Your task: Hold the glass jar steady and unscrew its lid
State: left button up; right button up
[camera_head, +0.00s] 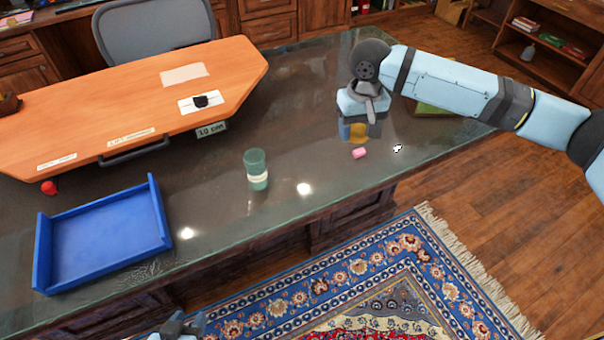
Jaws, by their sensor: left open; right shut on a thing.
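A green, see-through glass jar (256,168) with a pale band inside or around it stands upright on the dark, glossy desk top. No separate lid can be made out on it. My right gripper (358,133) points down over the desk, to the right of the jar and apart from it. It is shut on a small yellow thing (358,131), mostly hidden by the fingers; I cannot tell whether this is a lid. My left gripper (178,326) shows only in part at the bottom edge, well below the jar, and is open.
A pink block (359,153) lies just below my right gripper. A blue tray (105,238) sits at the left, with a red thing (49,188) behind it. An orange raised board (130,105) takes the back left. The desk around the jar is clear.

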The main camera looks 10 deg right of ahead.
aim_at(254, 160)
jog(key=i+l+u, duration=0.1)
jog(key=l+u, duration=0.55)
jog(key=l, duration=0.3)
jog(key=l+u, duration=0.35)
jog(key=l, duration=0.15)
jog(key=i+l, duration=0.05)
